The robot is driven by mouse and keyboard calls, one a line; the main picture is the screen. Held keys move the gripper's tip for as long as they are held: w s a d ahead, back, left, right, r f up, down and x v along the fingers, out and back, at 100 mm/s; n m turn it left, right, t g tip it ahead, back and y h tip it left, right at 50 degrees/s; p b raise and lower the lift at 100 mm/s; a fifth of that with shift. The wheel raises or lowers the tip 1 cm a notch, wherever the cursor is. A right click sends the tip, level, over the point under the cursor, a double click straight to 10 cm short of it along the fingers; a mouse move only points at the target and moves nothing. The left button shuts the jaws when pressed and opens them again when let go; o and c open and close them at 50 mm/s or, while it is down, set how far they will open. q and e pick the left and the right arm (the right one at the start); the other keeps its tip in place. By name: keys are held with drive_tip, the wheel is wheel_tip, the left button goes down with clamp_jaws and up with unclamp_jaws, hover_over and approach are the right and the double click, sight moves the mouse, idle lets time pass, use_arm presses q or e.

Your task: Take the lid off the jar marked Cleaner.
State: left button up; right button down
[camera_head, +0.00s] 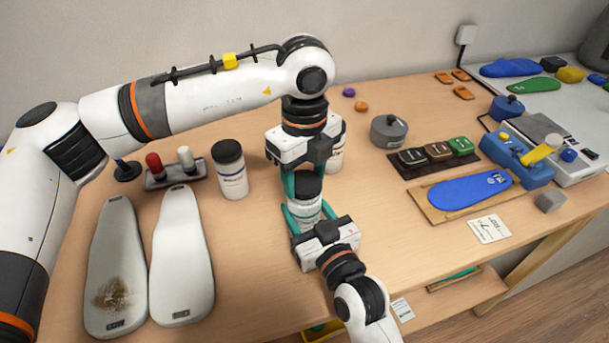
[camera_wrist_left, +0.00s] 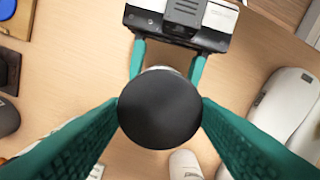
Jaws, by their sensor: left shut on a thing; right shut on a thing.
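A white jar (camera_head: 304,212) with a black lid (camera_head: 304,184) stands upright on the table between my two grippers; the print on its label is too small to read. My left gripper (camera_head: 303,181) comes down from above, its teal fingers shut on the black lid. In the left wrist view the round lid (camera_wrist_left: 160,108) fills the space between the fingers. My right gripper (camera_head: 306,222) reaches in from the front, its teal fingers shut around the jar's body. The lid sits on top of the jar. I cannot tell whether it is loosened.
Another black-lidded white jar (camera_head: 231,172) stands to the left, and a further one (camera_head: 336,150) is partly hidden behind my left gripper. Two long white insole forms (camera_head: 181,260) lie at left. A grey pot (camera_head: 388,132) and a blue insole (camera_head: 468,192) lie right.

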sight(304, 182)
use_arm(q)
drive_tip(key=shift+r, duration=0.6)
drive_tip(key=shift+r, duration=2)
use_arm(e)
drive_tip(key=shift+c, duration=2.2)
unclamp_jaws()
drive_tip(key=shift+s+d, duration=0.1)
